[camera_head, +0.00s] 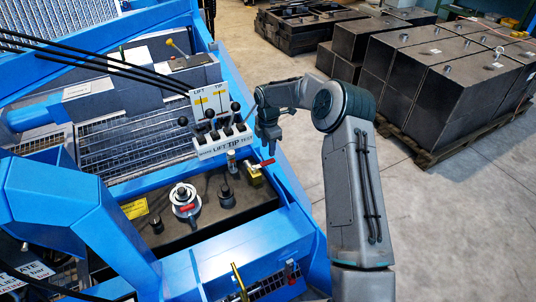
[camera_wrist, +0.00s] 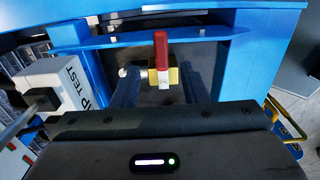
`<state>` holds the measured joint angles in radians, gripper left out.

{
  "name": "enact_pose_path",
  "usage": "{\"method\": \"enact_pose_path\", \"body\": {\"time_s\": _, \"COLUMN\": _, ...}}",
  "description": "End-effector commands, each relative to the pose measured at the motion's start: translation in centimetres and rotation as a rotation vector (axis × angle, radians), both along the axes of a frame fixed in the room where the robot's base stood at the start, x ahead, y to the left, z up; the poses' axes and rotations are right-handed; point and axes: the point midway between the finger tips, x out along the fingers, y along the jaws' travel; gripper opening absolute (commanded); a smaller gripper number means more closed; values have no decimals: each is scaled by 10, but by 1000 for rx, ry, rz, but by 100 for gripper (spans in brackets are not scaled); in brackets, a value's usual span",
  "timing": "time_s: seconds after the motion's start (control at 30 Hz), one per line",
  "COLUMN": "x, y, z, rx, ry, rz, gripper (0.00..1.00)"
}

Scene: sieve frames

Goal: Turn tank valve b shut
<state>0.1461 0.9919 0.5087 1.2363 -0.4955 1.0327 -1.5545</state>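No readable label marks which valve is b. Another red handle (camera_head: 187,208) sits on a round white fitting on the dark tank top.
The LIFT/TIP lever box (camera_head: 222,142) with several black-knobbed levers stands close left of my gripper. A black cap (camera_head: 226,197) stands on the tank. A blue frame bar (camera_head: 290,192) runs along the right. Dark blocks on a pallet (camera_head: 430,158) stand behind on open floor.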

Motion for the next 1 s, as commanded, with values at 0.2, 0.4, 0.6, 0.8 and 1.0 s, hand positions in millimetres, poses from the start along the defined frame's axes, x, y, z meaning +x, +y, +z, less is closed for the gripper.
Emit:
{"method": "enact_pose_path", "body": {"time_s": 0.2, "x": 1, "y": 0, "z": 49, "rx": 0, "ry": -3, "rz": 0, "gripper": 40}}
{"method": "enact_pose_path", "body": {"time_s": 0.4, "x": 0, "y": 1, "z": 72, "rx": 0, "ry": -1, "rz": 0, "gripper": 40}}
{"method": "enact_pose_path", "body": {"time_s": 0.6, "x": 0, "y": 1, "z": 77, "rx": 0, "ry": -1, "rz": 1, "gripper": 40}}
{"method": "enact_pose_path", "body": {"time_s": 0.8, "x": 0, "y": 1, "z": 76, "rx": 0, "ry": -1, "rz": 1, "gripper": 40}}
{"method": "enact_pose_path", "body": {"time_s": 1.0, "x": -1, "y": 1, "z": 80, "rx": -2, "ry": -3, "rz": -6, "gripper": 40}}
